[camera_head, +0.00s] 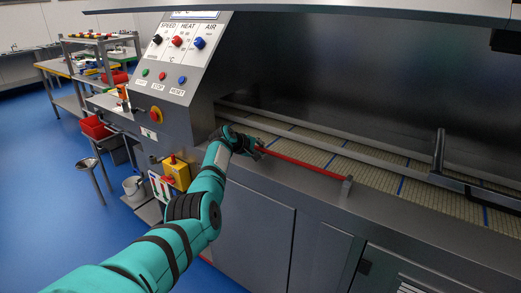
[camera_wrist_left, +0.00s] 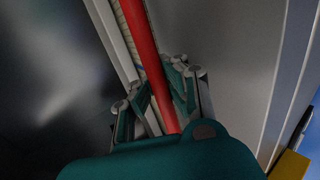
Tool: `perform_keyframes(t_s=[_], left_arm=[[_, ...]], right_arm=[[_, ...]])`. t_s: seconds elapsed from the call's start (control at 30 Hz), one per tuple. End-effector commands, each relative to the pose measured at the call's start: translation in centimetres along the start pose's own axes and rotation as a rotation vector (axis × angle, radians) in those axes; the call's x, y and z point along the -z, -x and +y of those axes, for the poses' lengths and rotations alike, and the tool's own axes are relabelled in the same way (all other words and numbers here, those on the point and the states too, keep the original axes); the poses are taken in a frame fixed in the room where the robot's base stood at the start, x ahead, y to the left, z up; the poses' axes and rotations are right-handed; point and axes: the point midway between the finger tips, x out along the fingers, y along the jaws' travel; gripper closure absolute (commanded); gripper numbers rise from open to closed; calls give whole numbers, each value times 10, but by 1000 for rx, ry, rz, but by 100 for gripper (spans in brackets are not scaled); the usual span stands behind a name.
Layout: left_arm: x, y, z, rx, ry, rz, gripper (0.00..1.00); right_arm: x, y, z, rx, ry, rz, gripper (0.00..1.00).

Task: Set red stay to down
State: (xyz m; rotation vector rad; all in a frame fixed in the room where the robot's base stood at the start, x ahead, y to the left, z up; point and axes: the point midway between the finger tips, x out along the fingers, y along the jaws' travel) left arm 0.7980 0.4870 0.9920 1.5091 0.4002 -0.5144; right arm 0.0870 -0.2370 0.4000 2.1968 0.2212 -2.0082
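The red stay (camera_head: 300,162) is a thin bar low along the front edge of the machine's belt opening. Its right end meets a small grey post (camera_head: 346,187). My left gripper (camera_head: 254,146) is at its left end, which the gripper partly hides. In the left wrist view the red stay (camera_wrist_left: 144,40) runs between the two fingers of my left gripper (camera_wrist_left: 161,88). The fingers sit close on both sides of it and look shut on it. My right gripper is in neither view.
A tan belt with blue lines (camera_head: 385,180) runs behind the stay. A dark bracket (camera_head: 438,152) stands at the right. A sloped control panel (camera_head: 178,55) with knobs and buttons rises at the left. A metal hood overhangs the opening.

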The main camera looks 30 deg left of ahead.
Motion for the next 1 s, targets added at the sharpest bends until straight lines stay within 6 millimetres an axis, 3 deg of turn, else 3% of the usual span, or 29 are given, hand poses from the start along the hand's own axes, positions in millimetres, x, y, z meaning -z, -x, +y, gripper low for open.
perform_keyframes(t_s=[0.03, 0.3, 0.6, 1.0], left_arm=[[0, -2, -8, 15, 6, -5, 100], [-1, -3, -10, 20, 7, -7, 100], [-1, -2, -8, 15, 4, -4, 62], [0, 3, -4, 8, 3, -2, 62]], right_arm=[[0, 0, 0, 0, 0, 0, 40], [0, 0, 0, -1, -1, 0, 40], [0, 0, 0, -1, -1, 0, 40], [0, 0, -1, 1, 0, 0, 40]])
